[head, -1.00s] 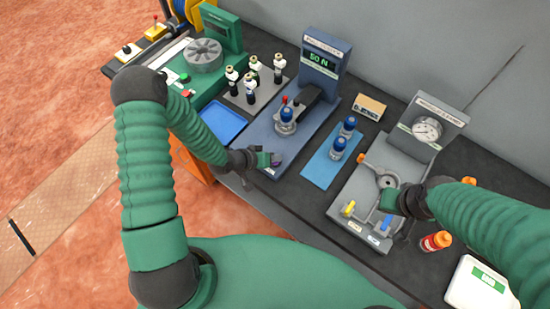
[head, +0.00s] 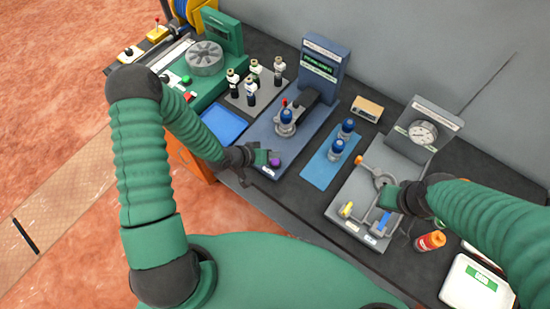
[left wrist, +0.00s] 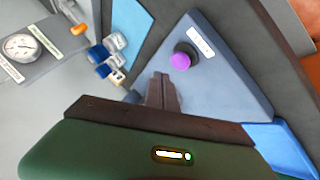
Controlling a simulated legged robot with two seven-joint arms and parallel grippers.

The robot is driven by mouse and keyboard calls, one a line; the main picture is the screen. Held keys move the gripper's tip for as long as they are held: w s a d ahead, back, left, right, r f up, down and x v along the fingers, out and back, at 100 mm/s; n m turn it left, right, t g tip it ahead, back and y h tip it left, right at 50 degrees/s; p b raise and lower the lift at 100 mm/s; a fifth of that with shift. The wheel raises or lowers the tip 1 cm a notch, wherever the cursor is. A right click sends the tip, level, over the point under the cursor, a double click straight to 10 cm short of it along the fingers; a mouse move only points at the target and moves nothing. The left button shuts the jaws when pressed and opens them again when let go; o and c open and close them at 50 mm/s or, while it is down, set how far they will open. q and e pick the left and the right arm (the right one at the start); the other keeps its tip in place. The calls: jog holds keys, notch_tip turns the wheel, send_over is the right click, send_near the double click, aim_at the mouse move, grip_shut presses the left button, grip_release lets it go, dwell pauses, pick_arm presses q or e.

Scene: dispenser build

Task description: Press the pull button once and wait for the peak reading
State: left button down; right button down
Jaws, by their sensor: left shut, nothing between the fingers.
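The purple pull button (head: 275,162) sits on the front of the blue tester base (head: 262,137), and it also shows in the left wrist view (left wrist: 181,61). My left gripper (head: 264,158) is shut and empty just beside the button. In the left wrist view its fingertips (left wrist: 160,88) stop short of the button, with a visible gap. The tester's display (head: 319,66) shows a line of green text too small to read surely. A blue-topped part (head: 286,122) stands in the tester. My right gripper (head: 388,197) is over the grey gauge rig, its jaws unclear.
The grey rig (head: 352,190) with a dial gauge (head: 423,133) stands to the right. Two blue-topped parts stand on a blue mat (head: 319,174). A blue tray (head: 224,121) lies nearby.

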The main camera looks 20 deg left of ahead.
aim_at(273, 162)
pick_arm(q)
notch_tip(273, 162, up, 4)
jog(key=p, duration=0.2)
jog(key=shift+f+p, duration=0.1)
jog(key=shift+p, duration=0.2)
jog(key=shift+f, duration=0.1)
